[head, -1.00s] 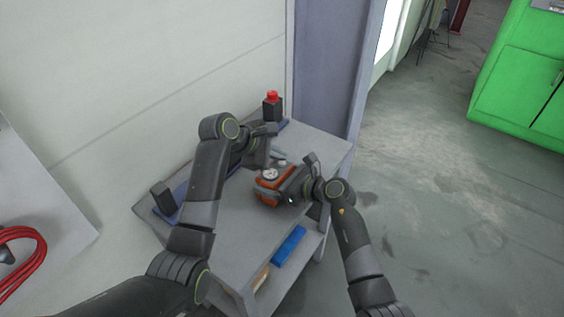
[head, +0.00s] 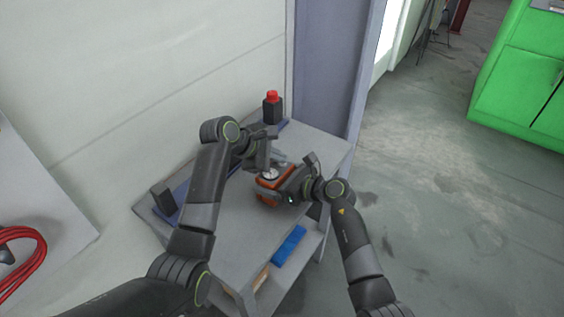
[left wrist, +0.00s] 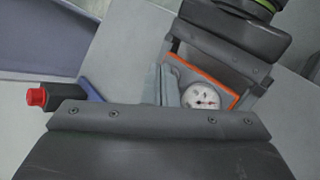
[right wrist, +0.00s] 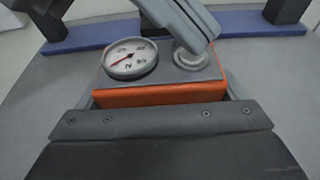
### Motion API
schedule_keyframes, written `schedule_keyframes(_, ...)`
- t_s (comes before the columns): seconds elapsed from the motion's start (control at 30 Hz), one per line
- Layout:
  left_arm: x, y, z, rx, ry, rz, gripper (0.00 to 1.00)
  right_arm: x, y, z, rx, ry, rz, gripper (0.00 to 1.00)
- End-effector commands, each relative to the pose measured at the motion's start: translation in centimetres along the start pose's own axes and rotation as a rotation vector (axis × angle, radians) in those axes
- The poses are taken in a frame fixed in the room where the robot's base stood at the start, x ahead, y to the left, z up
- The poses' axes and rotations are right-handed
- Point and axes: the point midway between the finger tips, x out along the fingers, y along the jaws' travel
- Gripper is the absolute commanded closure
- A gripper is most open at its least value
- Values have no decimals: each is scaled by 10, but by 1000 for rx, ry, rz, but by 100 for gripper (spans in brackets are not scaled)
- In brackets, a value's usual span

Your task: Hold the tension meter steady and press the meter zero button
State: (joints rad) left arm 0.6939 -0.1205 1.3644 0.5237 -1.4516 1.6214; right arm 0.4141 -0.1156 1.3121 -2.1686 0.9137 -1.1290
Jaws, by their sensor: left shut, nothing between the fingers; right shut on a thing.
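The tension meter (head: 267,197) is an orange and grey box with a white round dial, held just above or on the grey table top; I cannot tell which. My right gripper (head: 289,188) is shut on it from the right. In the right wrist view the dial (right wrist: 130,58) sits at the left of the meter's top face, and a round grey button (right wrist: 191,57) sits at the right. My left gripper (head: 267,166) is shut and empty above the meter. Its fingertips (right wrist: 205,40) overlap the button in the right wrist view; whether they press it I cannot tell.
A black block with a red cap (head: 272,105) stands at the table's back corner. A blue strip with a black post (head: 163,197) lies along the wall side. A blue object (head: 289,246) lies on the lower shelf. The table's (head: 325,146) back right is bare.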

Motion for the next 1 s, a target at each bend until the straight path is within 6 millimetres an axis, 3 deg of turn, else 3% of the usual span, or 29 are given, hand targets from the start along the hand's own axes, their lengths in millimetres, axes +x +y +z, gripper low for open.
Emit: schedule_keyframes(1.0,-10,7,7,-1,1,-1,100,0,0,-1,0,1,0,44)
